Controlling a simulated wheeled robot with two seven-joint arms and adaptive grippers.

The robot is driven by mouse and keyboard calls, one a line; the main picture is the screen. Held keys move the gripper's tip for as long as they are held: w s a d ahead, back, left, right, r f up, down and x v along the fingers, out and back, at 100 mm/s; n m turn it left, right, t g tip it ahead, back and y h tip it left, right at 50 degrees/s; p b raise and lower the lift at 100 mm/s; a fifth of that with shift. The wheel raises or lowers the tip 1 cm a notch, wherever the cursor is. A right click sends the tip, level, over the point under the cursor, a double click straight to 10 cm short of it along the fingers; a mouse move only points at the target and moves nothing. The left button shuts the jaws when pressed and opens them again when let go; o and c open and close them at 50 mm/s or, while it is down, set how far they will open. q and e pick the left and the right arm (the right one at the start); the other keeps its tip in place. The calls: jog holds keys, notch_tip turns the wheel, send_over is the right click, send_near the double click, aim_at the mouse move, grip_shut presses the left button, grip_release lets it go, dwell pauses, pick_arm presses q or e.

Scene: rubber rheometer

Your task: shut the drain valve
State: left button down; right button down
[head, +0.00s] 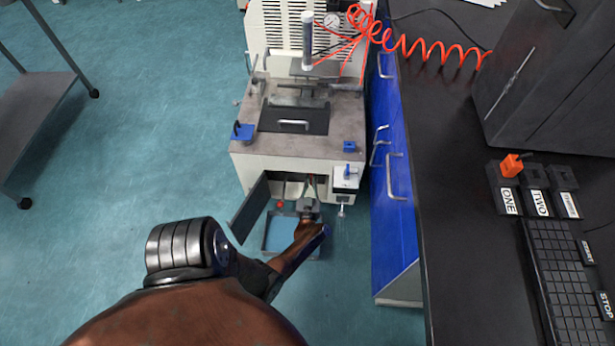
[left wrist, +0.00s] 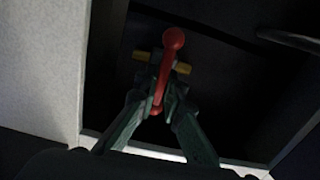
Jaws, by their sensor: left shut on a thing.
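The drain valve's red lever (left wrist: 172,40) shows in the left wrist view, in the dark space inside the machine. It runs up and down in that picture, with a brass-coloured end (left wrist: 182,67) on its right and another on its left. My left gripper (left wrist: 163,88) is shut on the lever's lower part, its dark green fingers on both sides. The valve body is mostly hidden behind the fingers. In the head view my left gripper (head: 310,190) reaches into the low opening of the machine (head: 255,162), where the valve cannot be made out. My right gripper is not in view.
An open dark door (head: 250,207) stands left of the opening. A blue tray (head: 269,238) lies below, partly under my arm. A white block with a small fitting (head: 346,180) is close on the right, before a blue cabinet (head: 393,230). Open floor lies left.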

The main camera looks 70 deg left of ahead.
pick_arm(q)
jog(key=shift+m, duration=0.3)
jog(key=c, duration=2)
grip_release()
jog(key=shift+c, duration=0.2)
jog(key=shift+d, duration=0.1)
jog(key=v, duration=0.7)
jog(key=shift+d, duration=0.15)
